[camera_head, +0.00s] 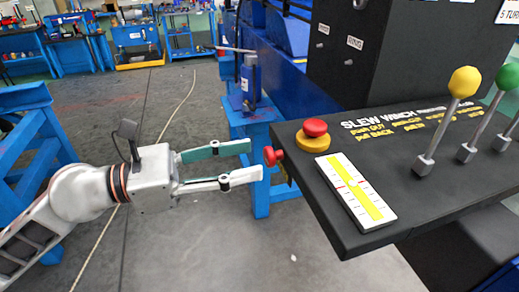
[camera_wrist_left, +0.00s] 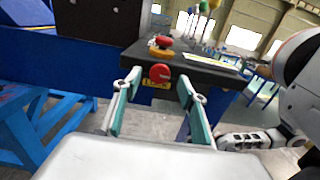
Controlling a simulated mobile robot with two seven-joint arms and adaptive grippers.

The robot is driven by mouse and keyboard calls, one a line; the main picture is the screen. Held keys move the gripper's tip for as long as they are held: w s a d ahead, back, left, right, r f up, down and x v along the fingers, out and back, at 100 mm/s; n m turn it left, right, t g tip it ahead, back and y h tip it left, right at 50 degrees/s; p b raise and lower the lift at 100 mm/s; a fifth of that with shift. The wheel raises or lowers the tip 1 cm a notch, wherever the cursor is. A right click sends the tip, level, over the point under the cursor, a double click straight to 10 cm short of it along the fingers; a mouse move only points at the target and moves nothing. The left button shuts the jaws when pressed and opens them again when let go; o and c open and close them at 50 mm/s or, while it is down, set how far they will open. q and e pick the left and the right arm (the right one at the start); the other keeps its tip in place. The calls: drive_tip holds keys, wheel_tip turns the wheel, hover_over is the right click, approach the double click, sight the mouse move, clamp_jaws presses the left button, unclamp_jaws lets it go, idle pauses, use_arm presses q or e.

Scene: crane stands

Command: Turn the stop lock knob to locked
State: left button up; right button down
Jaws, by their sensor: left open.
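A red knob (camera_head: 272,156) sticks out from the left end face of the dark console (camera_head: 335,219); I take it for the stop lock knob. In the left wrist view the red knob (camera_wrist_left: 160,73) faces me in front of a yellow label, whose writing is too small to read. My left gripper (camera_head: 256,160) is open and empty, just left of the knob and pointing at it. In the left wrist view its two fingers (camera_wrist_left: 160,82) stand on either side of the knob, with no clear contact. My right gripper is not in view.
A red push button on a yellow base (camera_head: 313,136) sits on the console top near the left corner, close above the knob. A white and yellow scale plate (camera_head: 356,191) and several levers stand further right. A blue frame (camera_head: 262,165) is behind.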

sight(266, 156)
use_arm(q)
drive_tip(key=shift+p+x, duration=0.45)
drive_tip(key=shift+x, duration=1.4)
drive_tip(key=c, duration=1.1)
